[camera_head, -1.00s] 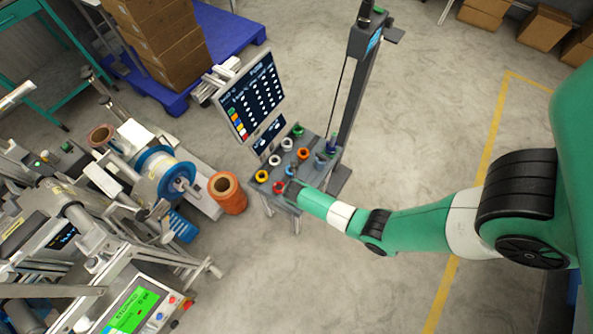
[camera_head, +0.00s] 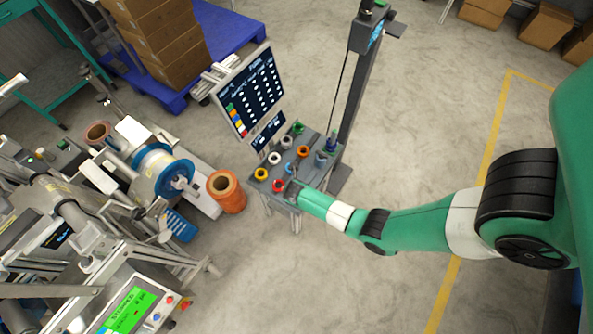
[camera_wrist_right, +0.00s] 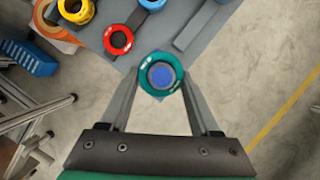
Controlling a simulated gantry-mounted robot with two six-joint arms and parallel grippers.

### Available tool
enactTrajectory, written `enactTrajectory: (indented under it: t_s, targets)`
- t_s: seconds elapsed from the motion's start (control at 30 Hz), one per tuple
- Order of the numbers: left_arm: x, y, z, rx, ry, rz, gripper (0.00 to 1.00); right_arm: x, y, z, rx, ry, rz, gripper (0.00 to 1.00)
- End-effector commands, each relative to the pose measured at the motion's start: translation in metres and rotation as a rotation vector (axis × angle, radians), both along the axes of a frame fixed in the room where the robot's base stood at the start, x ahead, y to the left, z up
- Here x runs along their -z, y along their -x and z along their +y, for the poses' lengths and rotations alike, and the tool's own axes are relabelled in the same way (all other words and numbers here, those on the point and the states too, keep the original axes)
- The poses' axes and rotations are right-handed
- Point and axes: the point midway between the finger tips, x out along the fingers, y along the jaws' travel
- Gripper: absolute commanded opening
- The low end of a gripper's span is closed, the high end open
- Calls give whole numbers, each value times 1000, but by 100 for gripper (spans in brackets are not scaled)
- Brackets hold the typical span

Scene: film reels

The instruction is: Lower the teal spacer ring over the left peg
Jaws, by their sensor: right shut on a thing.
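My right gripper (camera_wrist_right: 160,80) is shut on the teal spacer ring (camera_wrist_right: 160,92), one finger on each side of it in the right wrist view. A round blue face (camera_wrist_right: 161,75) shows through the ring's hole; I cannot tell whether it is a peg top inside the ring or something below it. In the head view my right gripper (camera_head: 291,190) is at the front edge of the small grey bench (camera_head: 270,186), beside a red ring (camera_head: 279,185). The teal ring is hard to make out there. My left gripper is not in view.
The red ring (camera_wrist_right: 118,40), a yellow ring (camera_wrist_right: 76,10) and a blue ring (camera_wrist_right: 152,4) are close by on the bench. A tilted screen (camera_head: 243,90) stands behind it. An orange roll (camera_head: 226,192) stands to its left. Open floor lies right.

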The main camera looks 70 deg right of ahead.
Motion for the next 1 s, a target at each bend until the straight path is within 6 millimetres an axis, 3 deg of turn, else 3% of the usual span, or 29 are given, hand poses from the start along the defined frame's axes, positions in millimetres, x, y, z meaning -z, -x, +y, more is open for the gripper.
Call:
enactTrajectory:
  t_s: [0.07,0.1,0.27,0.57,0.67,1.0]
  targets:
    - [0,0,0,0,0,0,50,-1,0,0,0,1,-1,2]
    - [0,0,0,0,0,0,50,-1,0,0,0,1,-1,67]
    - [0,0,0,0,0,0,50,-1,0,0,0,1,-1,96]
    - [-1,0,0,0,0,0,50,-1,0,0,0,0,0,98]
    - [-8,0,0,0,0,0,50,-10,0,3,-2,0,-2,98]
    - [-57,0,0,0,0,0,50,-82,9,29,-3,0,-2,98]
